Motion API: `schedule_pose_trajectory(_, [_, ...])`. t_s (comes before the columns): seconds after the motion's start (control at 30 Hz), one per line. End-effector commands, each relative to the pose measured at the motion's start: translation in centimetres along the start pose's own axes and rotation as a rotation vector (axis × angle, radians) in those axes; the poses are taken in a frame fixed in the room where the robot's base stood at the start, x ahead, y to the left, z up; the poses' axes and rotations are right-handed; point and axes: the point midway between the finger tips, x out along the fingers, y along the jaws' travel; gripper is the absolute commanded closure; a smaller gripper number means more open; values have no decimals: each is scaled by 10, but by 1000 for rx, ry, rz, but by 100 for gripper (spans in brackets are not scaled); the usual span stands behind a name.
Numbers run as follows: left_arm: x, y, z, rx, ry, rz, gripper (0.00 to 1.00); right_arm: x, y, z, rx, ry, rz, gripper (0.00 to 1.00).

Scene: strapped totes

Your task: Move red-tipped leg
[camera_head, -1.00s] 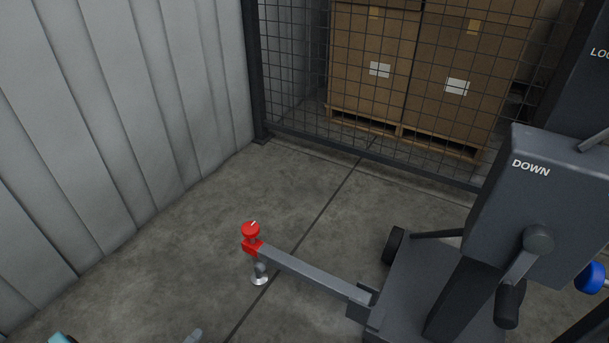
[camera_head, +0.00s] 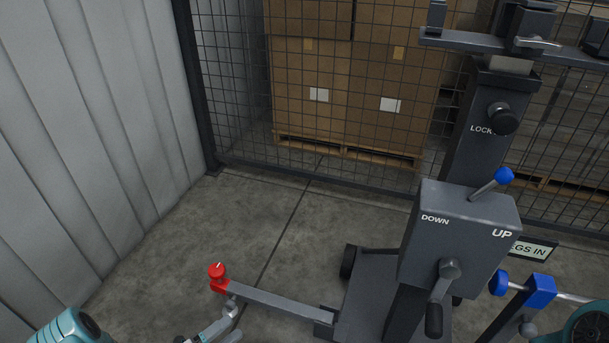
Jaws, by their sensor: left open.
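The red-tipped leg (camera_head: 277,302) is a grey bar that reaches left from the base of a dark grey lifting stand. Its left end has a red collar and a red knob (camera_head: 217,270) on top. My left gripper (camera_head: 222,325) is low at the bottom edge, just below the red end and close to its foot. It looks open, with nothing seen between its fingers. It overlaps the foot in the picture, so I cannot tell whether they touch. My right gripper is not in view; only a teal part of my right arm shows at the bottom right corner.
The stand's box (camera_head: 458,240) is marked DOWN and UP, with a crank in front and a blue-knobbed lever (camera_head: 490,184). A blue-ended leg (camera_head: 540,290) is at right. A corrugated wall (camera_head: 90,150) and mesh fence (camera_head: 330,120) bound clear concrete floor.

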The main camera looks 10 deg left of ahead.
Motion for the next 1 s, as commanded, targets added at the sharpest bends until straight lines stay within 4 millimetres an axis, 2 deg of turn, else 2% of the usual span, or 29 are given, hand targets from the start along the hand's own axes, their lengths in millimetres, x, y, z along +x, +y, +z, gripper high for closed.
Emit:
schedule_pose_trajectory(0.03, [30,-47,-30,5,107,15,35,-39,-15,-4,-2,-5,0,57])
schedule_pose_trajectory(0.1, [59,-78,-74,32,271,54,35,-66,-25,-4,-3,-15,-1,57])
schedule_pose_trajectory(0.17, [77,-103,-115,78,424,93,35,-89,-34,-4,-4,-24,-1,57])
schedule_pose_trajectory(0.2, [86,-118,-145,123,535,122,35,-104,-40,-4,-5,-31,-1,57])
schedule_pose_trajectory(0.27, [92,-141,-191,210,717,161,35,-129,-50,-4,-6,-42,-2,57])
schedule_pose_trajectory(0.3, [91,-156,-222,288,851,183,35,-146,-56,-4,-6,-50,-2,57])
schedule_pose_trajectory(0.37, [82,-175,-263,429,1058,202,35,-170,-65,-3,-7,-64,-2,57])
schedule_pose_trajectory(0.4, [71,-186,-286,540,1203,201,35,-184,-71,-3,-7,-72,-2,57])
schedule_pose_trajectory(0.43, [62,-193,-300,632,1311,192,35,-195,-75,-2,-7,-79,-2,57])
schedule_pose_trajectory(0.5, [36,-208,-323,879,1572,135,35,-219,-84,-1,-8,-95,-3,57])
schedule_pose_trajectory(0.57, [15,-215,-329,1118,1785,40,35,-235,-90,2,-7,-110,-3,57])
schedule_pose_trajectory(0.6, [4,-216,-327,1276,1906,-44,35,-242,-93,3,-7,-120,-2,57])
schedule_pose_trajectory(0.7, [-11,-210,-311,1658,2132,-295,35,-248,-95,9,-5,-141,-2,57])
schedule_pose_trajectory(0.8, [-12,-193,-289,2009,2247,-563,35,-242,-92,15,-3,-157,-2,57])
schedule_pose_trajectory(0.83, [-10,-190,-284,-2080,-2241,639,35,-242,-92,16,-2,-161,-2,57])
schedule_pose_trajectory(0.9, [1,-187,-274,-2015,-1997,716,35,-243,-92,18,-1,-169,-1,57])
schedule_pose_trajectory(1.0, [21,-185,-257,-1933,-1749,745,35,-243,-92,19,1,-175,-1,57])
